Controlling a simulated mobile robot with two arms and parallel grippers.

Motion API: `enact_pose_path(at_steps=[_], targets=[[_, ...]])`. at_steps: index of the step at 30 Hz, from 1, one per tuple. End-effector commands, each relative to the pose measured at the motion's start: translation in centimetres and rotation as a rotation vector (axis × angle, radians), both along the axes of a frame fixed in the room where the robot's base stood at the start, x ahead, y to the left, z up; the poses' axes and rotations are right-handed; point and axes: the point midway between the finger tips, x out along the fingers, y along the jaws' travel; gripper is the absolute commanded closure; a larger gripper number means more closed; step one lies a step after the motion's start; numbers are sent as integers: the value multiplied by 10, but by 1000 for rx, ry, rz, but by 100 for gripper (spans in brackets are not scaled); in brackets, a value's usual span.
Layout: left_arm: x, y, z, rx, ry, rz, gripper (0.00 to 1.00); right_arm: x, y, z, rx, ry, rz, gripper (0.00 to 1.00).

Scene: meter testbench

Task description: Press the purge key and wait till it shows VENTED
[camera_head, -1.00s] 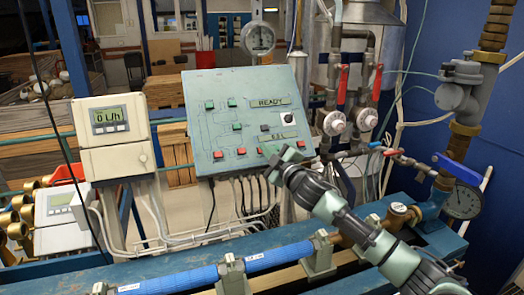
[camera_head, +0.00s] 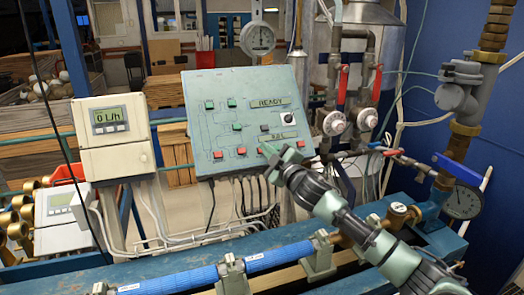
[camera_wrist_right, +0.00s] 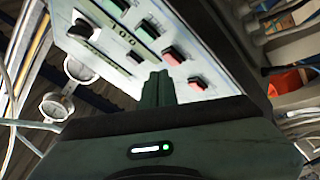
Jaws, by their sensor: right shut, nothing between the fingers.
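The green-grey control panel (camera_head: 220,125) stands tilted at the centre of the head view, with several red and green keys. My left gripper is not in view.
A meter box (camera_head: 112,130) reading 0 L/h stands left of the panel. Red-handled valves (camera_head: 343,83) and pipework rise to its right. A blue pipe (camera_head: 200,275) runs along the bench in front. A pressure gauge (camera_head: 463,201) is at the right.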

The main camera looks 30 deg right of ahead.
Motion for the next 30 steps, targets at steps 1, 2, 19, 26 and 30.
enact_pose_path(at_steps=[1,2,19,26,30], targets=[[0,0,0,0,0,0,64,0,0,0,0,0,0,100],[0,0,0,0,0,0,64,0,0,0,0,0,0,100],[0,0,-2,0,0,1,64,6,-1,-6,1,-1,1,100],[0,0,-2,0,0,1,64,6,-1,-5,0,0,0,100],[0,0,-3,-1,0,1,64,7,-1,-6,0,0,0,100]])
